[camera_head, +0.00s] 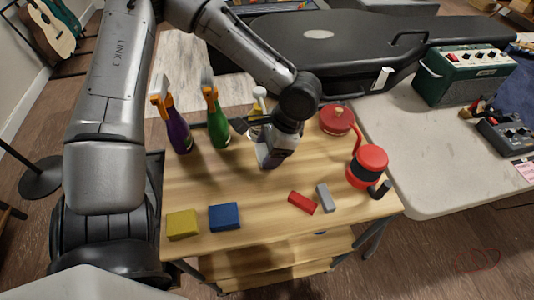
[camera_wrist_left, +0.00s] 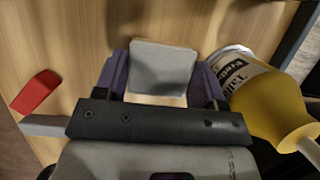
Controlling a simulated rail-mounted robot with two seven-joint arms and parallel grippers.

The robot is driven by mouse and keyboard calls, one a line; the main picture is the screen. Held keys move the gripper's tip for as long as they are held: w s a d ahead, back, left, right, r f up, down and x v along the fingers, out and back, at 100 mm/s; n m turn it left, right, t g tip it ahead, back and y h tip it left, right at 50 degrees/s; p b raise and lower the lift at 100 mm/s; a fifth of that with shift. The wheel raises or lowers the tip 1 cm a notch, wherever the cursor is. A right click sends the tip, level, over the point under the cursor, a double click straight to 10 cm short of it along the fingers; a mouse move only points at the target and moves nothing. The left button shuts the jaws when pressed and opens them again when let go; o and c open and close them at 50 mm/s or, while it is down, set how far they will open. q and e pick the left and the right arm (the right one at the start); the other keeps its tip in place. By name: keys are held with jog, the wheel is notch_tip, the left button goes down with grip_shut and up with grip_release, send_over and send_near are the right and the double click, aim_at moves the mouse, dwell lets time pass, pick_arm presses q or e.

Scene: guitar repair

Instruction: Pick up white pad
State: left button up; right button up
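The white pad (camera_wrist_left: 163,68), a pale grey-white block with rounded corners, shows in the left wrist view between the two purple fingers of my left gripper (camera_wrist_left: 165,80). The fingers stand apart, one close along each side of it. I cannot tell whether they touch it. In the head view my left gripper (camera_head: 268,155) points down at the middle of the wooden cart top (camera_head: 240,180). The pad is not clearly visible there, hidden by the gripper and arm. My right gripper is not in view.
A bottle with a yellow body (camera_wrist_left: 265,100) stands close right of the gripper in the wrist view. Purple (camera_head: 178,130) and green (camera_head: 216,125) spray bottles stand left. Yellow (camera_head: 182,224), blue (camera_head: 224,217), red (camera_head: 302,202) and grey (camera_head: 324,197) blocks lie in front; a red-black container (camera_head: 367,166) stands right.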

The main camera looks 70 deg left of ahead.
pick_arm(q)
jog(key=c, duration=0.4)
jog(key=shift+w+r+p, duration=0.25)
jog(key=shift+r+p, duration=0.1)
jog(key=shift+r, duration=0.05)
jog(key=w+d+r+p, duration=0.3)
jog(key=w+r+p, duration=0.3)
jog(key=w, duration=0.7)
jog(key=shift+r, duration=0.6)
jog(key=shift+w, duration=0.1)
jog(key=o, duration=0.4)
jog(key=shift+c, duration=1.4)
